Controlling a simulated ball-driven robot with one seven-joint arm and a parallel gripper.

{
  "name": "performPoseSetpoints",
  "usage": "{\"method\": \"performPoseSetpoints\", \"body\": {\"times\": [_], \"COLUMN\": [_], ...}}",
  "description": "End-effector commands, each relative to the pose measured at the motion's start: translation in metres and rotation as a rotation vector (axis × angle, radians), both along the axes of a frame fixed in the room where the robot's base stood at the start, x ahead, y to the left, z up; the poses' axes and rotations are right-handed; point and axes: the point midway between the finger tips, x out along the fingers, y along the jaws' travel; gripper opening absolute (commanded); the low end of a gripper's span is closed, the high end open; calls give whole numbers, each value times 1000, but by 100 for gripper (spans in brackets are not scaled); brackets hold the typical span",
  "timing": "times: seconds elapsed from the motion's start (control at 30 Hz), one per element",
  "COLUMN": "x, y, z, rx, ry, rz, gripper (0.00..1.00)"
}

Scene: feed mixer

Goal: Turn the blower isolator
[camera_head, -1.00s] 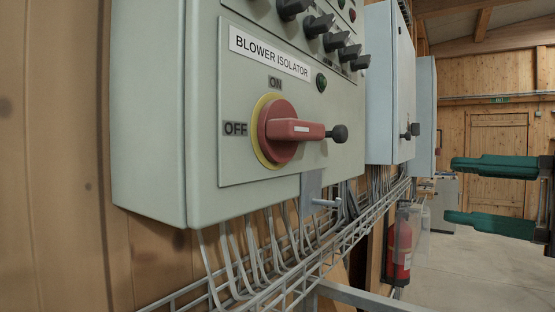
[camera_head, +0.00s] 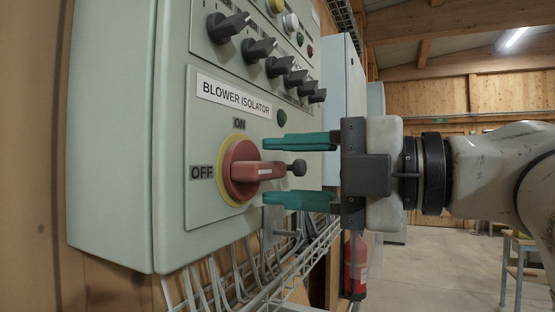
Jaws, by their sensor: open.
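The blower isolator (camera_head: 240,172) is a red rotary handle on a yellow ring, set low on a grey-green control box (camera_head: 112,140). Its red grip lies horizontal and points right, away from the OFF mark (camera_head: 202,172) on the left; the ON mark (camera_head: 239,124) is above the ring. A dark round knob (camera_head: 298,168) shows at the grip's right end. My gripper (camera_head: 272,172) is open, with one green finger above the red grip and one below it. I cannot tell whether either finger touches the handle.
Several black selector knobs (camera_head: 258,49) and a green lamp (camera_head: 281,117) sit above the isolator. Below the box is a wire cable tray (camera_head: 270,290) with grey cables. A red fire extinguisher (camera_head: 355,265) stands behind. Open floor (camera_head: 440,270) lies to the right.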

Motion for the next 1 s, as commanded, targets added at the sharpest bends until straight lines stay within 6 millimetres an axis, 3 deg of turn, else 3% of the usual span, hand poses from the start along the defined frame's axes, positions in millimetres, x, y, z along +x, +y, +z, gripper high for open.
{"method": "performPoseSetpoints", "body": {"times": [0.17,0.47,0.9,1.0], "x": [4,5,5,5], "y": [12,14,14,14], "z": [0,0,0,0], "rx": [-1,0,-1,-1], "ry": [0,0,0,0], "rz": [0,-2,-1,-1], "gripper": [47,47,6,0]}}
